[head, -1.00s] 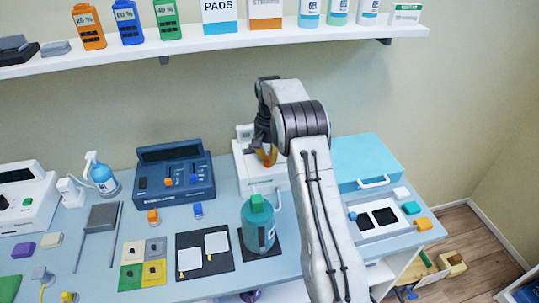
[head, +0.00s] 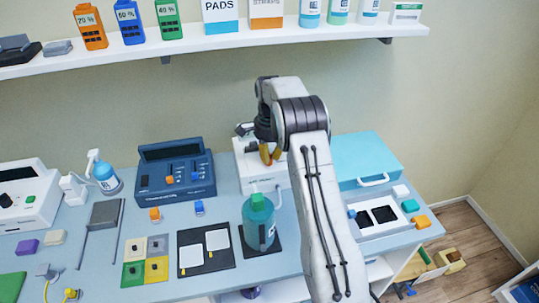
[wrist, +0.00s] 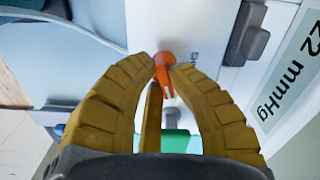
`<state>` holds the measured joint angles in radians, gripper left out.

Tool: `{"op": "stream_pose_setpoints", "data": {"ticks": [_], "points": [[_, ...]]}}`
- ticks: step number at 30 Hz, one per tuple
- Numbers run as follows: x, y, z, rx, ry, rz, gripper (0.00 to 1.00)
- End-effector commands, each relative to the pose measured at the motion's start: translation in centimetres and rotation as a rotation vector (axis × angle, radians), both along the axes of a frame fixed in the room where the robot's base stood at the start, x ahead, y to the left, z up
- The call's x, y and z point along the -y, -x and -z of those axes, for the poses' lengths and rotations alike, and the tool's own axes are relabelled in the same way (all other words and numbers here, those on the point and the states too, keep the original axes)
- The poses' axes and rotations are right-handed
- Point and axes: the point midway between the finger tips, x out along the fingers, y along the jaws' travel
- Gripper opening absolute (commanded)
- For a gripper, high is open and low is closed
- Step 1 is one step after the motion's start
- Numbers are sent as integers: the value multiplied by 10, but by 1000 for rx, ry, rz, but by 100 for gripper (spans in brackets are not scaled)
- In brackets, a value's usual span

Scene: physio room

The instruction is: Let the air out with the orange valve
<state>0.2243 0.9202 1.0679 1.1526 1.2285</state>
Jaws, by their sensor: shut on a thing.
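The orange valve (wrist: 163,70) is a small lever on the face of a white device (head: 246,148). In the wrist view it sits between the tips of my yellow fingers. The device's display (wrist: 290,75) reads 22 mmHg, turned sideways in the wrist view.
A grey knob or switch (wrist: 246,35) and a green part (wrist: 181,141) are close to my fingers. A teal bottle (head: 260,228) stands in front of the device. A blue case (head: 362,150) is to the right, a dark blue console (head: 175,180) to the left.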

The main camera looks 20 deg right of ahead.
Motion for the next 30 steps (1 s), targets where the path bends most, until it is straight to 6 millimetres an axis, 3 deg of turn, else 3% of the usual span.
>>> {"op": "stream_pose_setpoints", "data": {"ticks": [10,26,27,30], "points": [[-1,1,2,-4,-1,125,0],[-1,1,2,-5,-1,144,0],[-1,1,2,-5,-1,144,17],[-1,1,2,-4,-1,144,26]]}}
